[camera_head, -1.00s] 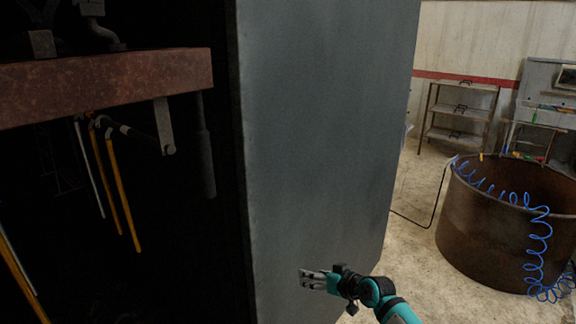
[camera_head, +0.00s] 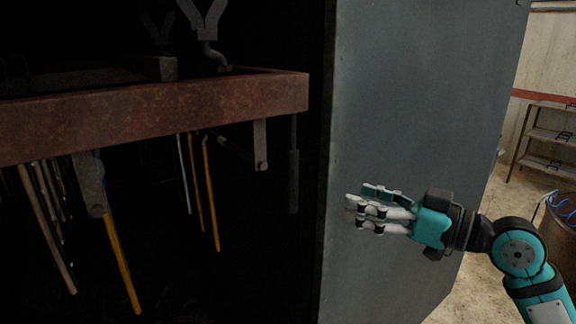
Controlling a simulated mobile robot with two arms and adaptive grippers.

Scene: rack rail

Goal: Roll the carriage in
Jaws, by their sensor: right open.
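The carriage (camera_head: 160,112) looks like a rusty red-brown frame that sticks out from a dark interior on the left. Hooks above seem to carry it, though their upper ends are dark or cut off. A short grey bar (camera_head: 260,146) hangs from its right end. My right gripper (camera_head: 352,210) is open and empty, pointing left in front of the grey panel. It is to the right of the carriage and lower, apart from it. My left gripper is out of view.
A large grey panel (camera_head: 420,110) stands right of the dark opening. Yellow-handled tools (camera_head: 120,255) hang below the carriage. A metal shelf (camera_head: 550,135) and a rusty drum (camera_head: 560,225) stand at the right, with bare floor between them and the panel.

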